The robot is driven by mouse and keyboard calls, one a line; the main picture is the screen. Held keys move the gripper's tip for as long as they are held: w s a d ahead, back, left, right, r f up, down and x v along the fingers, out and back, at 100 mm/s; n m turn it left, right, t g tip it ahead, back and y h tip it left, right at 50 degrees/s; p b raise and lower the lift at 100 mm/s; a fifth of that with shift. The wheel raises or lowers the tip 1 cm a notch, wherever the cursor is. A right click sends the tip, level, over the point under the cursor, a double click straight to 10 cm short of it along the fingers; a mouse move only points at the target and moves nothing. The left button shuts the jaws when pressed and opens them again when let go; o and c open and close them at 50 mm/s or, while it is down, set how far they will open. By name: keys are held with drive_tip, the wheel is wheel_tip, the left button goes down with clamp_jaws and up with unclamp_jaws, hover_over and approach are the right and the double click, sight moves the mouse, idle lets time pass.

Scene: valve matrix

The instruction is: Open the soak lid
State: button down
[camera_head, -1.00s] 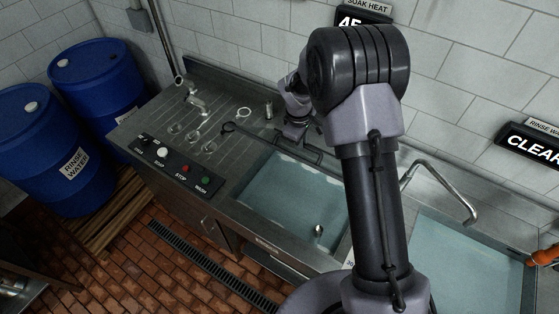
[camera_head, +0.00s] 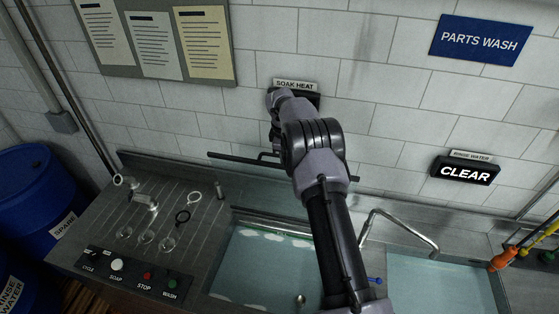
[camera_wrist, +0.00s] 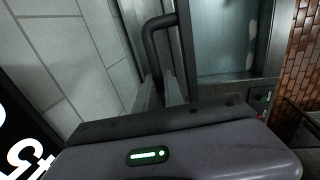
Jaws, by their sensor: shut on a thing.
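The soak lid shows in the head view as a thin dark edge (camera_head: 232,158) raised above the back of the soak tank (camera_head: 262,270), seen nearly edge-on. Its dark handle shows in the wrist view (camera_wrist: 158,24) as a bent bar running down between my fingers. My gripper (camera_wrist: 163,92) is shut on this handle. In the head view my gripper is mostly hidden by my arm, close to the back wall. The tank below shows open water with pale patches along its edges. My arm hides the right part of the lid and tank.
A control panel (camera_head: 132,271) with buttons and several rings and small cups lie left of the tank. A bent tap (camera_head: 400,226) and a rinse basin (camera_head: 440,285) stand to the right. The tiled wall and the soak heat display (camera_head: 295,88) are close behind my arm.

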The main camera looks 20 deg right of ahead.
drive_tip(key=shift+f, duration=0.2)
drive_tip(key=c, duration=1.6)
unclamp_jaws()
drive_tip(key=shift+o, duration=0.7)
drive_tip(key=shift+w, duration=0.3)
drive_tip(key=shift+s+r, duration=0.1)
wheel_tip(320, 180, up, 17)
drive_tip(key=s+a+b, duration=0.2)
drive_tip(key=shift+s, duration=0.3)
